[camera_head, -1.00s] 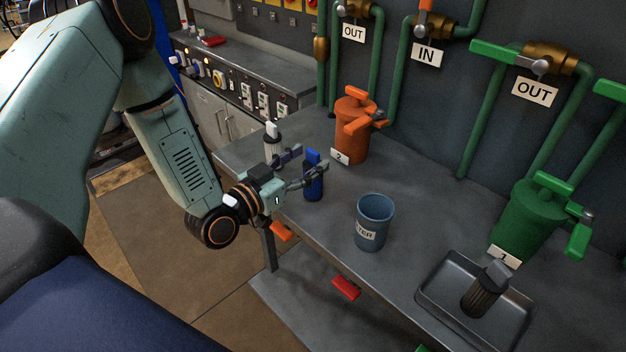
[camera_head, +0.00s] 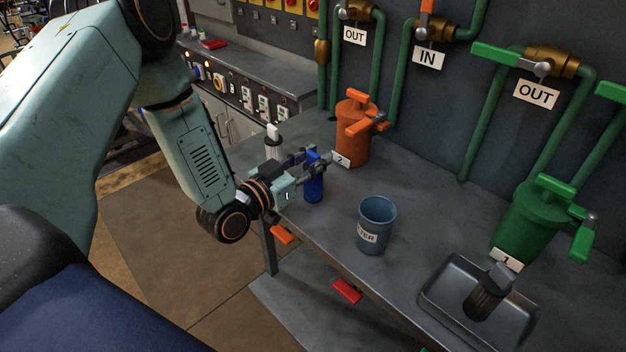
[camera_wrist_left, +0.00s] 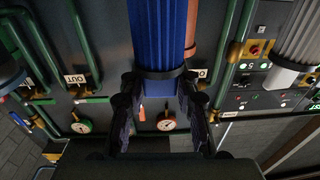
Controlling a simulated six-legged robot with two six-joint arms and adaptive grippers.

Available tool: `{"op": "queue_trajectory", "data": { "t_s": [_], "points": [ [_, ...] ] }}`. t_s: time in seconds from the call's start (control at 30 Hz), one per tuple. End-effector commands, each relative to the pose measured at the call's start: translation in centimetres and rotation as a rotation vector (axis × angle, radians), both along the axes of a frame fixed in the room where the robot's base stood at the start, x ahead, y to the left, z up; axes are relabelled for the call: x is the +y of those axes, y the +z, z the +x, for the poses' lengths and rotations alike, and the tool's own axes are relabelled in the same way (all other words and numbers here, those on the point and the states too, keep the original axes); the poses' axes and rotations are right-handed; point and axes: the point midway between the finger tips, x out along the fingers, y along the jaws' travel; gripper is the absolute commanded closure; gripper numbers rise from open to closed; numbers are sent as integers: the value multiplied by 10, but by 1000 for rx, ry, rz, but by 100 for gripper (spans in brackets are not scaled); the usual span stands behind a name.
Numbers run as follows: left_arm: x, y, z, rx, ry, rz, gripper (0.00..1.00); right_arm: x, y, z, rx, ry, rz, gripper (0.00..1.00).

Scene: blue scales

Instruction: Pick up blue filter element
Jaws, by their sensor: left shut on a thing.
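The blue filter element (camera_head: 315,189) is upright at the bench's left part, between the white filter and the blue-grey container. My left gripper (camera_head: 311,164) is shut on its upper part. In the left wrist view the ribbed blue filter element (camera_wrist_left: 161,32) fills the space between the fingers of my left gripper (camera_wrist_left: 160,85), with its dark end band at the fingertips. I cannot tell whether its lower end touches the bench. My right gripper is not in view.
A white filter (camera_head: 272,146) stands close to the left. An orange housing (camera_head: 353,140) is behind, and a blue-grey container (camera_head: 375,228) is to the right. A metal tray (camera_head: 432,298) holding a dark filter (camera_head: 485,298) and a green housing (camera_head: 533,213) are farther right.

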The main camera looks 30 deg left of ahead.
Motion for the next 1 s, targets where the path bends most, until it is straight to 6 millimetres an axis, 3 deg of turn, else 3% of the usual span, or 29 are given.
{"op": "queue_trajectory", "data": {
  "t_s": [0.17, 0.53, 1.0],
  "points": [
    [0, -1, 0, 2, 0, 0, 100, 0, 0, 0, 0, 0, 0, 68],
    [0, 6, 0, 0, 1, 0, 100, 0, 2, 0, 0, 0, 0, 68],
    [0, 89, 0, -3, 1, -2, 100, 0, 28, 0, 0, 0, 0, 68]
  ]
}}
